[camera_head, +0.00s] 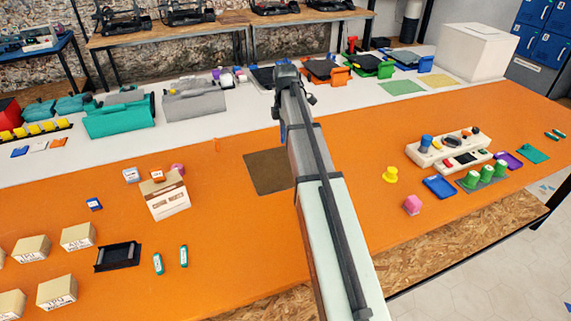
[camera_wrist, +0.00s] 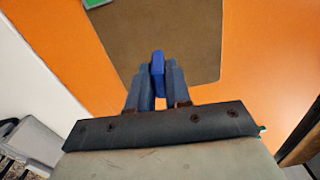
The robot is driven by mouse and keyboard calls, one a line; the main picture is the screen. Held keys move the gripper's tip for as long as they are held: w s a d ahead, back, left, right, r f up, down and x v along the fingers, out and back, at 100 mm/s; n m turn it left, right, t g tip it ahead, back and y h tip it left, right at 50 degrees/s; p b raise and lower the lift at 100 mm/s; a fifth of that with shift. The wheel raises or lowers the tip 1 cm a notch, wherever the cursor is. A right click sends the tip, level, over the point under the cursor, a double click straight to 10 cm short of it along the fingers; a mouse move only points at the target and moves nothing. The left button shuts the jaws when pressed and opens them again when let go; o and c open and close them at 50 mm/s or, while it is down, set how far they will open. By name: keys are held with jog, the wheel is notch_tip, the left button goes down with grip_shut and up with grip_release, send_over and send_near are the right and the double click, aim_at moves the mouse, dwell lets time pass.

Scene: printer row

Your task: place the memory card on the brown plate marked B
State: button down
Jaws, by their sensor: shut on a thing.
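The brown plate (camera_head: 266,172) lies flat on the orange table mat, left of my arm in the head view. In the wrist view the brown plate (camera_wrist: 190,35) fills the upper middle. My gripper (camera_wrist: 158,78) is shut on a narrow blue piece, seen edge-on, which I take to be the memory card (camera_wrist: 158,62). In the wrist view, the card and fingertips overlap the plate's near part; I cannot tell the height of the card above it. No letter B is readable. In the head view my arm hides part of the plate's right side.
A labelled cardboard box (camera_head: 166,197) stands left of the plate, with small cards around it. A black tray (camera_head: 118,257) and several tan boxes are at the lower left. A yellow piece (camera_head: 390,175) and a white device (camera_head: 448,147) are at the right.

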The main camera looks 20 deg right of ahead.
jog(key=shift+f+n, duration=0.1)
jog(key=shift+n, duration=0.2)
jog(key=shift+f, duration=0.3)
send_near(286, 165)
jog(key=shift+a+f, duration=0.1)
jog(key=shift+f, duration=2.5)
jog(key=c, duration=1.1)
grip_release()
jog(key=shift+f, duration=0.15)
jog(key=shift+o, duration=0.2)
notch_tip(286, 165, up, 12)
jog(key=shift+r, duration=0.2)
